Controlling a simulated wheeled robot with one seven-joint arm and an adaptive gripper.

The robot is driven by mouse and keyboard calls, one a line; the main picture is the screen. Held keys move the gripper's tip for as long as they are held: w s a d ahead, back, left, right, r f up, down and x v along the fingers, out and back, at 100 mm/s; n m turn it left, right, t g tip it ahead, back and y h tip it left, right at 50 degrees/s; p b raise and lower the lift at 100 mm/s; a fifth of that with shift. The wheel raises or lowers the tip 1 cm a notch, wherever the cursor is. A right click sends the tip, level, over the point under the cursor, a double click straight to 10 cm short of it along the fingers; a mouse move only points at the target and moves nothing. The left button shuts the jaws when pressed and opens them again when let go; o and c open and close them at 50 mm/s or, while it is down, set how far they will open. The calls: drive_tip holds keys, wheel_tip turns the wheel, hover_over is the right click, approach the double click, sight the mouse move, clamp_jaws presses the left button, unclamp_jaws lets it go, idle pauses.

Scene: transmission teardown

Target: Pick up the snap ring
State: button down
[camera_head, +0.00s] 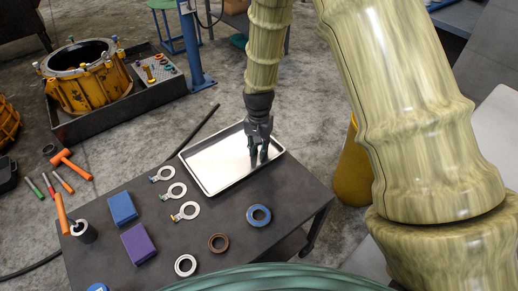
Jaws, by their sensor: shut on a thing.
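My gripper (259,160) points down over the right end of a shallow metal tray (215,166) on the dark table. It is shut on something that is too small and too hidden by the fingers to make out. I cannot tell a snap ring for certain in this view. The rest of the tray looks bare. Several rings lie on the table apart from my gripper: three pale rings with small tabs (173,191) in a row, a blue-rimmed ring (259,215), a brown ring (218,243) and a white ring (185,265).
A blue box (122,208), a purple box (138,244) and a dark cylinder (84,232) stand on the table's left side. A yellow housing (88,82) sits in a dark bin at upper left. A yellow drum (353,170) stands right of the table.

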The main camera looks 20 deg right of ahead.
drive_tip(key=shift+w+r, duration=0.1)
drive_tip(key=shift+r, duration=0.4)
wheel_tip(320, 180, up, 3)
drive_tip(key=shift+f+p, duration=0.2)
drive_tip(key=shift+p, duration=0.2)
drive_tip(key=a, duration=0.5)
drive_tip(key=a+r+p, duration=0.1)
drive_tip(key=a, duration=0.4)
drive_tip(key=w+a, duration=0.1)
drive_tip(key=a, duration=0.5)
drive_tip(key=shift+r, duration=0.15)
